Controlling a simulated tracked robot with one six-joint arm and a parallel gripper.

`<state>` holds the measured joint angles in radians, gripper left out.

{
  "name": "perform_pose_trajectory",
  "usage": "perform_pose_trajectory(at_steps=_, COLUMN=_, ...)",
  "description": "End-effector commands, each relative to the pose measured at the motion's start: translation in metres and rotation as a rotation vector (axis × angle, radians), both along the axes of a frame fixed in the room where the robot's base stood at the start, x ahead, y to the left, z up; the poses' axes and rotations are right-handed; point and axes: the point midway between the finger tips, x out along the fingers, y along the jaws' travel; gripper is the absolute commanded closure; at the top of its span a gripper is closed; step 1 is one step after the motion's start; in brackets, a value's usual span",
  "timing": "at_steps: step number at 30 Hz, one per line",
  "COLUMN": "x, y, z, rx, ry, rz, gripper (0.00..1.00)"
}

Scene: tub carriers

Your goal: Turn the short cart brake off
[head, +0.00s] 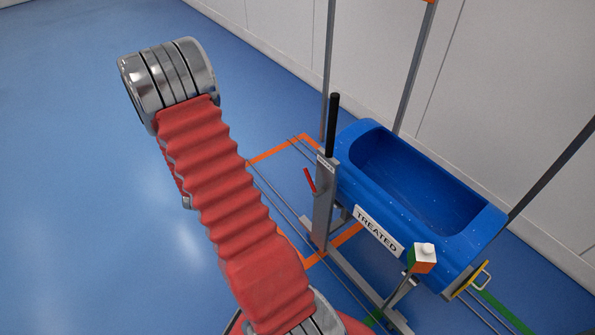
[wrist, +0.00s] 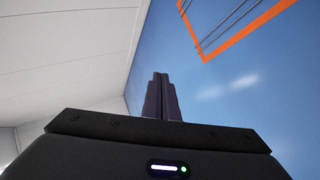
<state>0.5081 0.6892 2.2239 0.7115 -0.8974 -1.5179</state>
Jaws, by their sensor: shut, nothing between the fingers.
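A grey metal post (head: 323,205) with a black upright handle (head: 333,125) stands at the near left end of a blue tub (head: 480,228) labelled TREATED. A small red lever (head: 310,180) sticks out from the post's left side, tilted up to the left. The small label on the post is too small to read, so I cannot tell if this is the short cart. My gripper (wrist: 162,95) shows in the wrist view with its dark fingers together and empty, apart from the lever. The head view shows my red-sleeved arm but not the fingers.
An orange-green block with a white knob (head: 424,258) stands on a rod before the tub. A yellow part with a metal handle (head: 470,280) is at the tub's right end. Orange floor lines (head: 270,152) and thin rails run beneath. Open blue floor lies left; white walls stand behind.

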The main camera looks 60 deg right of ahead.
Motion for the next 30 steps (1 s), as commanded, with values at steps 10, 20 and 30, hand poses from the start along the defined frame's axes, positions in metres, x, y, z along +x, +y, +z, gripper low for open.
perform_pose_trajectory(at_steps=10, x=-0.095, y=-0.054, z=-0.067, rx=-0.239, ry=0.312, rz=-0.125, gripper=1.0)
perform_pose_trajectory(at_steps=20, x=-0.156, y=-0.069, z=-0.093, rx=-0.369, ry=0.535, rz=-0.189, gripper=1.0)
perform_pose_trajectory(at_steps=30, x=-0.158, y=-0.069, z=-0.093, rx=-0.375, ry=0.543, rz=-0.191, gripper=1.0)
